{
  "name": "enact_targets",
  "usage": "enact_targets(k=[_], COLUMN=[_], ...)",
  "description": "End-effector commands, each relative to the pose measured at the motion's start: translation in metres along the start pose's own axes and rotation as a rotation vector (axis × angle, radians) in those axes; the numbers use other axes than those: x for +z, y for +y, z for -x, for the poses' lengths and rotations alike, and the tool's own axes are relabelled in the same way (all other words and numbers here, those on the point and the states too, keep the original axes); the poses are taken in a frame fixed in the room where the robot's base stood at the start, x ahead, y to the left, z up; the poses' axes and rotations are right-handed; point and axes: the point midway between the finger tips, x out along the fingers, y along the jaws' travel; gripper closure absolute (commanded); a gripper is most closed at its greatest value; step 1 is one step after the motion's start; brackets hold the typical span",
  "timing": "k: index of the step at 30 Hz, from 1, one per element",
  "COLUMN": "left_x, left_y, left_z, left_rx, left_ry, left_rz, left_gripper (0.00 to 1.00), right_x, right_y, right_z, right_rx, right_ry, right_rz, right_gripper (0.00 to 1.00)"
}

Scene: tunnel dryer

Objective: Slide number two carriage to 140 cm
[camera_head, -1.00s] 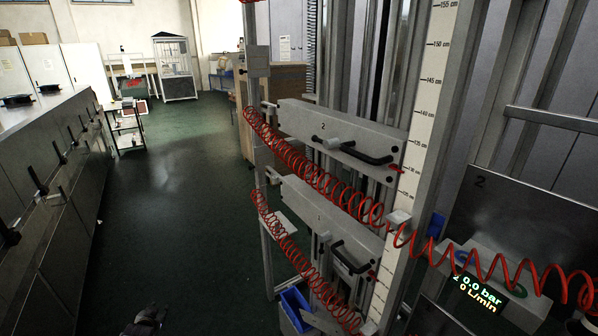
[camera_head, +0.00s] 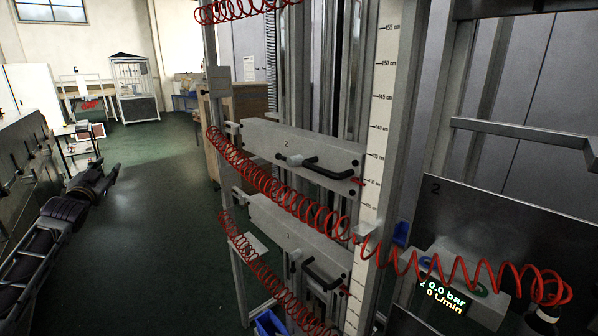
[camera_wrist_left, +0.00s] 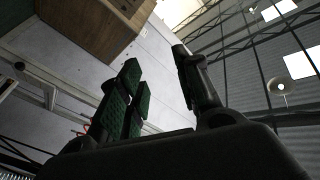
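The 140 cm mark is higher up. My left gripper (camera_head: 112,170) is at the far left of the head view, well apart from the carriage. In the left wrist view its green-padded fingers (camera_wrist_left: 158,85) are spread with nothing between them. My right gripper is out of view.
A lower carriage (camera_head: 275,218) marked "1" sits below. Coiled red hoses (camera_head: 268,182) hang across the front of both carriages. A pressure display (camera_head: 443,297) reads 0.0 bar at lower right. Dark green floor (camera_head: 160,220) is open between my left arm and the frame.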

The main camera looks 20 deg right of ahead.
Motion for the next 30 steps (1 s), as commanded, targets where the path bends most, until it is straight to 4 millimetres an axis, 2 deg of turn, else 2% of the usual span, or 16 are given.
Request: enact_targets(k=[1, 6, 12, 15, 21, 24, 30], left_x=[-0.038, -0.150, -0.254, -0.293, -0.349, -0.363, -0.377], left_y=[-0.006, -0.008, 0.011, 0.029, 0.079, 0.110, 0.178], left_z=[0.001, 0.016, 0.051, 0.074, 0.124, 0.150, 0.210], left_rx=[0.003, 0.037, 0.105, 0.151, 0.263, 0.330, 0.484], left_ry=[0.048, 0.186, 0.316, 0.368, 0.449, 0.476, 0.522], left_rz=[-0.007, -0.027, -0.072, -0.100, -0.164, -0.201, -0.279], left_gripper=[0.66, 0.66, 0.66, 0.66, 0.66, 0.66, 0.66], right_x=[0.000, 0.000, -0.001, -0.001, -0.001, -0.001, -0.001], right_y=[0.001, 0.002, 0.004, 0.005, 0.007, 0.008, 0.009], right_z=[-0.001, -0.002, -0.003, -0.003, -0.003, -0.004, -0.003], right_rx=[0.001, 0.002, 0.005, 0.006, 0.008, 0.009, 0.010], right_ry=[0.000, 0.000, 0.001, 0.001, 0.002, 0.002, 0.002], right_rz=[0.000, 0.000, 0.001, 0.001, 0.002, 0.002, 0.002], right_gripper=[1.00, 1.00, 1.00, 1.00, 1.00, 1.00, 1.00])
